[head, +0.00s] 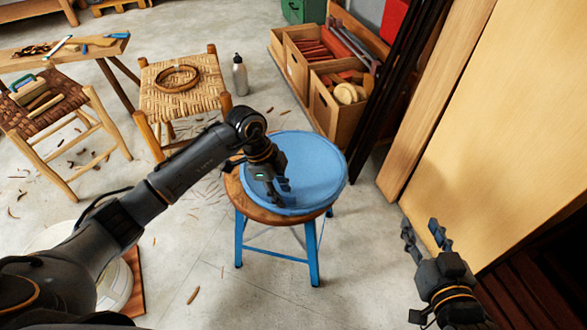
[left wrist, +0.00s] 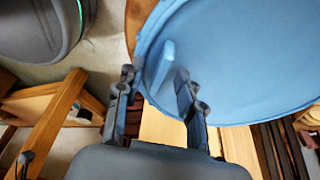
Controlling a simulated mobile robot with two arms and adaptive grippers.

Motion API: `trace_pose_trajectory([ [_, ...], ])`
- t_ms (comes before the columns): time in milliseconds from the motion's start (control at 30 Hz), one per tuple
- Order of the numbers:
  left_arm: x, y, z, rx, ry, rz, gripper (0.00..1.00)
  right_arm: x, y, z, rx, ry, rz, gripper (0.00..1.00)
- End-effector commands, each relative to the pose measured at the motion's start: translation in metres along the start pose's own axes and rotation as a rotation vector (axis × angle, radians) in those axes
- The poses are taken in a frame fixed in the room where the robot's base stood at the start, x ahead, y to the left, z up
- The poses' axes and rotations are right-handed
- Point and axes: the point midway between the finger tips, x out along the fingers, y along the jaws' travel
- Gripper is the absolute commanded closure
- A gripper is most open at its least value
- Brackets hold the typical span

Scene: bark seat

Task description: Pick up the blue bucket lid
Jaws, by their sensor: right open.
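The round blue bucket lid (head: 318,160) lies flat on a wooden-topped stool with blue legs (head: 313,255). It fills the upper right of the left wrist view (left wrist: 245,60), where a small upright blue grip (left wrist: 166,66) stands on it. My left gripper (head: 279,190) points down over the near left part of the lid. In the left wrist view its fingers (left wrist: 156,85) are spread, with the grip showing between and just beyond the tips; contact cannot be told. My right gripper (head: 421,232) is open and empty, to the right of the stool.
A woven-seat stool (head: 185,92) with a ring on it stands behind left, beside a metal bottle (head: 240,76). Wooden crates (head: 337,115) stand behind the lid. A large pale panel (head: 490,110) rises at right. A white round object (head: 113,287) is partly behind my left arm.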

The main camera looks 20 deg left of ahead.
Motion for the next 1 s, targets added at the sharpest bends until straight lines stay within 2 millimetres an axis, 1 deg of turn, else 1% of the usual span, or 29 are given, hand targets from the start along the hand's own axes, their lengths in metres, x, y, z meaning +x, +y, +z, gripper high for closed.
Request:
trace_pose_trajectory([
  [33,0.0,0.0,0.0,0.0,0.0,0.0,0.7,0.0,0.0,0.0,0.0,-0.001,0.0,0.6],
  [100,0.0,0.0,0.0,0.0,0.0,0.0,0.85,0.0,0.0,0.0,0.0,-0.001,0.0,0.6],
  [167,0.0,0.0,0.0,0.0,0.0,0.0,0.97,0.0,0.0,0.0,0.0,-0.001,0.0,0.6],
  [200,0.0,0.0,0.0,0.0,0.0,0.0,1.0,0.0,0.0,0.0,0.0,-0.001,0.0,0.6],
  [533,-0.001,0.0,0.0,0.001,0.0,-0.001,1.0,0.0,0.0,0.0,0.0,-0.002,0.0,0.6],
  [700,-0.004,-0.001,-0.001,0.001,0.0,-0.002,1.0,-0.001,0.0,0.003,0.0,-0.021,0.001,0.6],
  [867,-0.014,-0.001,-0.004,0.002,0.0,-0.003,1.0,-0.008,0.004,0.024,0.0,-0.138,0.008,0.6],
  [967,-0.025,-0.001,-0.008,0.002,0.0,-0.003,1.0,-0.016,0.007,0.044,0.001,-0.249,0.015,0.6],
  [1000,-0.031,-0.001,-0.009,0.002,0.0,-0.003,1.0,-0.022,0.008,0.053,0.001,-0.306,0.019,0.6],
])
